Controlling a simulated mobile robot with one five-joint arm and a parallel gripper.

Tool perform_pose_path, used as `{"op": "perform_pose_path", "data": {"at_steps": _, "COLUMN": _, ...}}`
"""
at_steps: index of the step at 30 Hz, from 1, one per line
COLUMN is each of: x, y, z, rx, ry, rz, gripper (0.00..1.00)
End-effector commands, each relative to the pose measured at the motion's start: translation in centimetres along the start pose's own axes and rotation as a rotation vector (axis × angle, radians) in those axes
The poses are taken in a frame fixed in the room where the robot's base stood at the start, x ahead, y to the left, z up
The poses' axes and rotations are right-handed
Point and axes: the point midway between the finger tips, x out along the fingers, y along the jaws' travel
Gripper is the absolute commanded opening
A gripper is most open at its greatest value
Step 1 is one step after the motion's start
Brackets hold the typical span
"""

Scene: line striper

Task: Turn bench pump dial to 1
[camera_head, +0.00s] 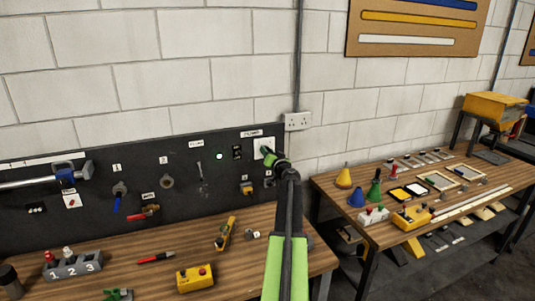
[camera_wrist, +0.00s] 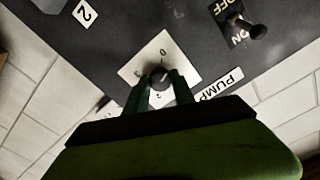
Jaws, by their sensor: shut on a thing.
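The pump dial (camera_wrist: 159,75) is a dark round knob on a white square plate marked with digits, below centre-top in the wrist view. A 0 is readable on the plate; the other marks are small and partly covered by my fingers. My gripper (camera_wrist: 161,84) is shut on the knob, one finger on each side. I cannot tell clearly which digit the knob points to. A white PUMP label (camera_wrist: 221,86) is beside the plate. In the head view my gripper (camera_head: 268,157) is at the white dial plate (camera_head: 264,144) on the dark panel, with the knob hidden.
Tools hang on the panel's left. A yellow two-button box (camera_head: 195,279) is on the wooden bench (camera_head: 150,276). A second table stands at right.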

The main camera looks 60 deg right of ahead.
Motion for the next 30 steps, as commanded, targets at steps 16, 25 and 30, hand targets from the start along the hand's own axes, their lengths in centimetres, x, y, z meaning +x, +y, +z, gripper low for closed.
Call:
{"op": "perform_pose_path", "data": {"at_steps": 16, "x": 0.0, "y": -0.1, "z": 0.0, "rx": 0.515, "ry": 0.0, "rz": 0.0, "gripper": 0.0}}
{"op": "perform_pose_path", "data": {"at_steps": 25, "x": 0.0, "y": -0.16, "z": -0.01, "rx": 0.787, "ry": 0.0, "rz": 0.0, "gripper": 0.0}}
{"op": "perform_pose_path", "data": {"at_steps": 30, "x": 0.01, "y": -0.19, "z": -0.02, "rx": 0.914, "ry": -0.001, "rz": 0.0, "gripper": 0.0}}
